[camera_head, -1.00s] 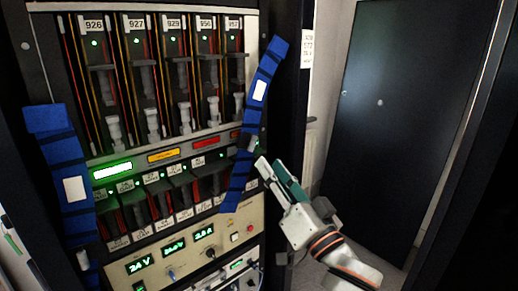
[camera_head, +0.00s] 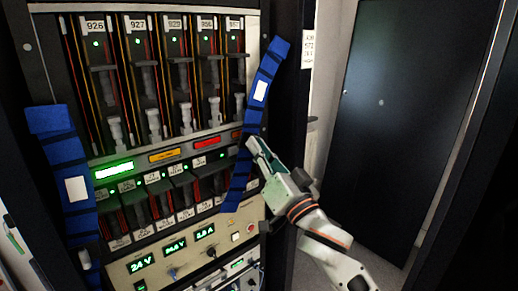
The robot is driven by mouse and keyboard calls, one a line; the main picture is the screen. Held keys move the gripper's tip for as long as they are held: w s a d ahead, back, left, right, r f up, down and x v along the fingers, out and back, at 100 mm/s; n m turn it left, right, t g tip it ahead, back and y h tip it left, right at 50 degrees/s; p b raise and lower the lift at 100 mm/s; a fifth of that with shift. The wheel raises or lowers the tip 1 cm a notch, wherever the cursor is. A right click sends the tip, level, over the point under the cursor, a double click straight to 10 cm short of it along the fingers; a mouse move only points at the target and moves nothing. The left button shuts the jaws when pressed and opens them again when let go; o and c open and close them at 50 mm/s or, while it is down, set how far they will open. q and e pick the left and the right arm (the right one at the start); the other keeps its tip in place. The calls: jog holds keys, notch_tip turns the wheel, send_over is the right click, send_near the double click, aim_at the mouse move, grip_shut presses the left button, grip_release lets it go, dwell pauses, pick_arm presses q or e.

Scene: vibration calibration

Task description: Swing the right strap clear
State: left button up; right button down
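The right strap (camera_head: 267,72) is blue with dark bands and a white label. It runs at a slant down the right side of the rack front, its top leaning right. My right gripper (camera_head: 257,147) is at the strap's right edge, around the middle of its length, its fingertips pointing up and left. The fingers cover the spot where a small grey fitting sits on the strap. I cannot tell whether they are closed on it. The left strap (camera_head: 69,160), also blue with a white label, hangs along the rack's left side. My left gripper is not in view.
The rack (camera_head: 165,148) holds several numbered slots with grey handles, lit displays and a beige panel (camera_head: 190,247) with knobs and a red button. A dark door (camera_head: 410,110) stands at the right. Open space lies between the rack and the door.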

jog(key=w+d+n+y, duration=0.1)
jog(key=w+d+n, duration=0.1)
jog(key=d, duration=0.1)
jog(key=w+d+f+n+g+y, duration=0.1)
jog(key=w+d+n+y, duration=0.1)
jog(key=d+n, duration=0.1)
jog(key=w+d+f+n+g+y, duration=0.1)
jog(key=w+d+n, duration=0.1)
jog(key=d+n, duration=0.1)
jog(key=shift+w+d+f+p, duration=0.2)
jog(key=shift+w+p, duration=0.1)
jog(key=shift+w, duration=0.1)
jog(key=c, duration=2.1)
grip_release()
jog(key=shift+r, duration=0.1)
send_near(293, 144)
jog(key=shift+s+a+r, duration=0.95)
jog(key=shift+r, duration=0.1)
